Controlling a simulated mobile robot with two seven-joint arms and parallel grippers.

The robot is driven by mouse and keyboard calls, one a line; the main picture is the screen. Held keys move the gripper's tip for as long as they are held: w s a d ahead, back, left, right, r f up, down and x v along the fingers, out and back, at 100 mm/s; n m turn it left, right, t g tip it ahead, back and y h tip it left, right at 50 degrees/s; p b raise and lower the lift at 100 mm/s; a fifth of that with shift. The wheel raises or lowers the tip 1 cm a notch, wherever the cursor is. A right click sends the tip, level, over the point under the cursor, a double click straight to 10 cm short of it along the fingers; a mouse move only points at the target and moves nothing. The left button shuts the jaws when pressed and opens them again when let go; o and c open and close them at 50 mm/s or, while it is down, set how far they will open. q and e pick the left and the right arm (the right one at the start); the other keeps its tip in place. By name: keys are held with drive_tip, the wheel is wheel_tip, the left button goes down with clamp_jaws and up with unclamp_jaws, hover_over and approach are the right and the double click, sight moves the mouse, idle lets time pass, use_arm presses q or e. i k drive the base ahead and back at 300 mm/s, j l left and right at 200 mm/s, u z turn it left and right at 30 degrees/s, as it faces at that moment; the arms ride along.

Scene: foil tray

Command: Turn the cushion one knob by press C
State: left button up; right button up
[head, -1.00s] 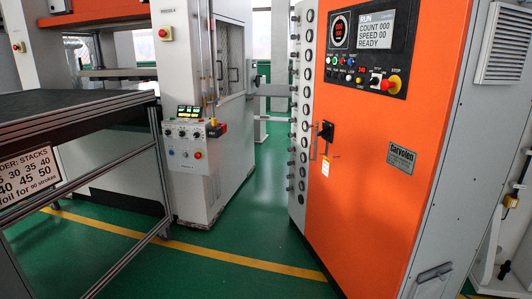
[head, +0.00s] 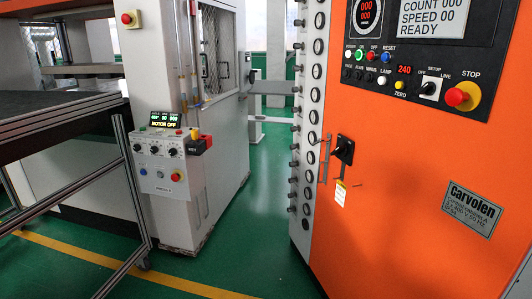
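A grey control panel (head: 160,162) is on the front of the white machine left of centre. Its small display (head: 167,122) reads MOTOR OFF. Below the display are several small black knobs, one of them the knob (head: 145,150) at the left, and a row of coloured buttons. The knob labels and the panel's name plate (head: 164,189) are too small to read surely, so I cannot tell which knob is cushion one. Neither of my grippers is in view.
An orange cabinet (head: 400,130) fills the right, with a black handle (head: 344,149) and a column of round gauges (head: 316,70) along its edge. A dark table (head: 50,105) with a metal frame stands at the left. Green floor (head: 262,220) lies open between the machines.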

sight(296, 45)
drive_tip(key=i, duration=1.35)
drive_tip(key=i+l+u, duration=0.1)
drive_tip(key=i, duration=1.25)
drive_tip(key=i+u, duration=0.15)
drive_tip(key=u, duration=0.25)
